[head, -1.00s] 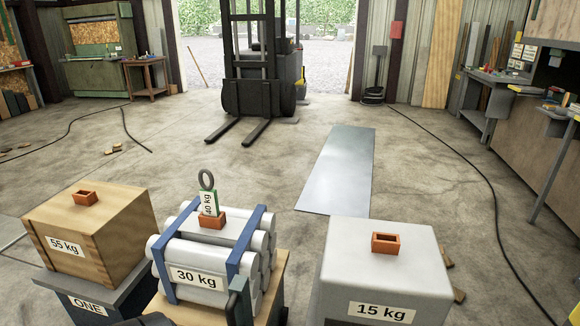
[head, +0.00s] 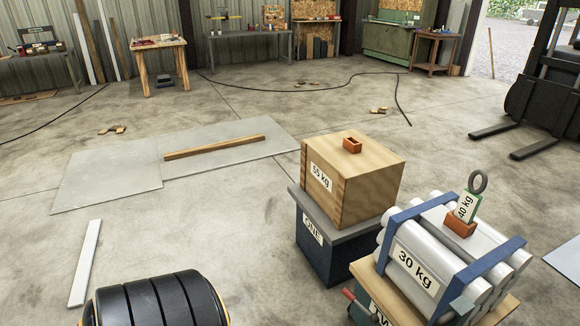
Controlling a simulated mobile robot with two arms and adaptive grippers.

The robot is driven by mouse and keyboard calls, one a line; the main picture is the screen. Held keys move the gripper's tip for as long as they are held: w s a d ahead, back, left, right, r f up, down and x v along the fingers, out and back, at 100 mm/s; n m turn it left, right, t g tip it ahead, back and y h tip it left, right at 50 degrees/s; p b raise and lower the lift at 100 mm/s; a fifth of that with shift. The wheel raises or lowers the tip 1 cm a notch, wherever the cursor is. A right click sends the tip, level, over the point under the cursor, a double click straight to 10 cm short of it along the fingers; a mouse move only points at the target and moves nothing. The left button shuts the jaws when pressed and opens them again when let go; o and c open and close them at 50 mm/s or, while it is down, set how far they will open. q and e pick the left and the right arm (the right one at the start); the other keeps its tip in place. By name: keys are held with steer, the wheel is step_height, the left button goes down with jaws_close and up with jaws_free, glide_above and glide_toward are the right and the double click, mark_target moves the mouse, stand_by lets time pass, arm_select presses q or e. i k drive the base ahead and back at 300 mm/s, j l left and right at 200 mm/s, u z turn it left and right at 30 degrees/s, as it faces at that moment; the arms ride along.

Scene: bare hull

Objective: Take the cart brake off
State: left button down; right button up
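I cannot tell which of these, if either, is the brake. The cart's wheels are hidden. Neither of my grippers shows in the head view.
A wooden 55 kg crate (head: 372,185) stands on a dark stand (head: 318,254) marked ONE, close beside the cart. Flat sheets (head: 105,172) with a plank (head: 215,147) lie left. A forklift (head: 545,100) is at right.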

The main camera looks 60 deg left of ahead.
mark_target(373, 318)
steer(key=u, duration=1.15)
